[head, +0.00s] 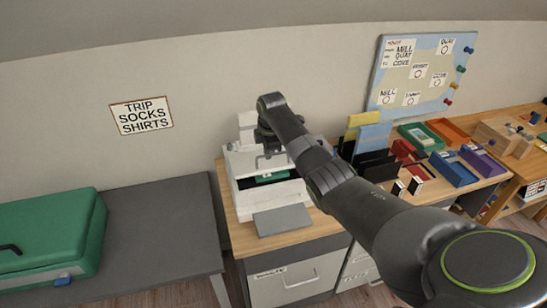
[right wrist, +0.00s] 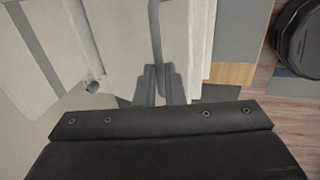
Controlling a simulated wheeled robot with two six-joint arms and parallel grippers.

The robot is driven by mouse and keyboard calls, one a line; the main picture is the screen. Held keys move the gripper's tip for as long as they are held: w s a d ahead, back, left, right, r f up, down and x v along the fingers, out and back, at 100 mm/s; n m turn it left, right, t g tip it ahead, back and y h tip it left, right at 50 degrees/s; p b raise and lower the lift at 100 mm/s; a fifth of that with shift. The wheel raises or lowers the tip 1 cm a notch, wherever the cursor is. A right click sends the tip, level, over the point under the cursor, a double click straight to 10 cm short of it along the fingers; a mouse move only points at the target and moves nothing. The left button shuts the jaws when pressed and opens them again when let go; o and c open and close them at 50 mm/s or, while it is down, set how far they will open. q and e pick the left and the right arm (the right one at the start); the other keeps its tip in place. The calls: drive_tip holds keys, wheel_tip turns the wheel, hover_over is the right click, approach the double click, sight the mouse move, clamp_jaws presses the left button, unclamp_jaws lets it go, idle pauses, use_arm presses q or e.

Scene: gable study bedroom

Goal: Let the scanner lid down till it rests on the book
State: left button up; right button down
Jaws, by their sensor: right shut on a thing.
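The white scanner (head: 248,198) stands on the wooden-topped desk in the middle of the head view. A green book (head: 272,177) shows in the dark gap between the scanner's base and its white lid (head: 240,160). The lid is partly hidden by my right arm. My right gripper (head: 270,152) is at the front of the lid, above the book. In the right wrist view, the gripper (right wrist: 162,75) is shut on a thin grey bar (right wrist: 156,35), apparently the lid's handle, against white surfaces. Whether the lid touches the book is unclear. My left gripper is out of view.
A grey flat panel (head: 283,220) lies in front of the scanner. Black file holders (head: 375,165) and coloured trays (head: 453,168) stand to the right. A green case (head: 50,235) sits on the dark table (head: 160,210) at left, whose right part is clear.

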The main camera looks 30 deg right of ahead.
drive_tip(key=shift+s+a+f, duration=0.15)
drive_tip(key=shift+s+f, duration=0.25)
drive_tip(key=shift+f, duration=0.2)
drive_tip(key=c, duration=1.5)
unclamp_jaws()
drive_tip(key=shift+c, duration=0.2)
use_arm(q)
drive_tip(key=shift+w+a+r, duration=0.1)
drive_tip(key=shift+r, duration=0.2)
use_arm(e)
drive_tip(key=shift+r, duration=0.1)
